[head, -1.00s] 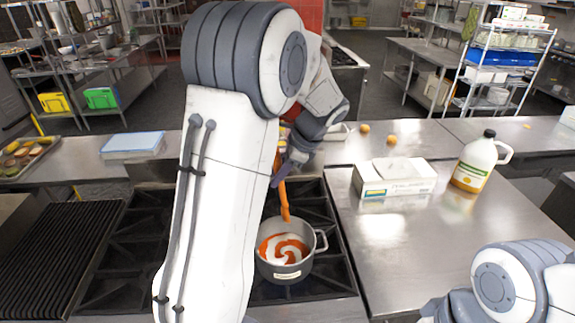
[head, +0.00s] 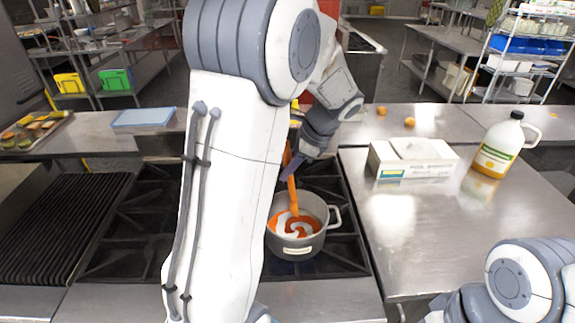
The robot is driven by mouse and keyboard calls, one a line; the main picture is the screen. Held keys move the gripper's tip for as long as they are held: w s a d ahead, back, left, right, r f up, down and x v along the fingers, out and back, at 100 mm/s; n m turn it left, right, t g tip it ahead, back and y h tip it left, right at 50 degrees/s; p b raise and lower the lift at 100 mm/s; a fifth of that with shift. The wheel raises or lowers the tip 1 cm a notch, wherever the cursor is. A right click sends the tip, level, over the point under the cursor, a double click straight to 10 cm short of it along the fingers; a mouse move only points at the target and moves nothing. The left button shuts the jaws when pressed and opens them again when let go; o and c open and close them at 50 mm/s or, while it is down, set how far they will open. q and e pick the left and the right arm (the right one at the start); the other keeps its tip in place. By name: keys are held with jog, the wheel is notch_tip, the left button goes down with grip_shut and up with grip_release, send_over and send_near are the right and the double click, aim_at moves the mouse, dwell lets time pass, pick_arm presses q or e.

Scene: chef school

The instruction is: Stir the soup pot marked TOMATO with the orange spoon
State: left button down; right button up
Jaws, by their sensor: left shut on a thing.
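A grey soup pot (head: 298,247) stands on the black stove grate in the head view. It holds orange-red soup with a white swirl. A pale label is on its front; its lettering is too small to read. The orange spoon (head: 291,195) stands nearly upright, its lower end in the soup at the pot's far side. My left gripper (head: 290,170) is shut on the upper part of the spoon's handle, above and behind the pot. My left arm hides part of the stove. Of my right arm only a link shows at the lower right; its gripper is out of view.
A white box (head: 412,160) and a jug (head: 498,146) with yellow liquid stand on the steel counter (head: 400,230) to the right. Two small orange round things (head: 409,122) lie behind. A ridged grill (head: 60,230) is left of the stove. A tray of food (head: 32,132) sits far left.

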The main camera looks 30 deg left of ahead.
aim_at(291, 192)
pick_arm(q)
jog(key=shift+w+a+f+b, duration=0.1)
jog(key=shift+w+f+b, duration=0.2)
jog(key=shift+f+b, duration=1)
jog(key=shift+w+f+b, duration=0.35)
jog(key=shift+f+b, duration=0.2)
jog(key=shift+f, duration=1.4)
jog(key=shift+w+a+f+b, duration=0.1)
jog(key=shift+w+f+b, duration=0.2)
jog(key=shift+f+b, duration=1)
jog(key=shift+w+d+f+p, duration=0.15)
jog(key=shift+f+p, duration=0.15)
jog(key=shift+p, duration=0.2)
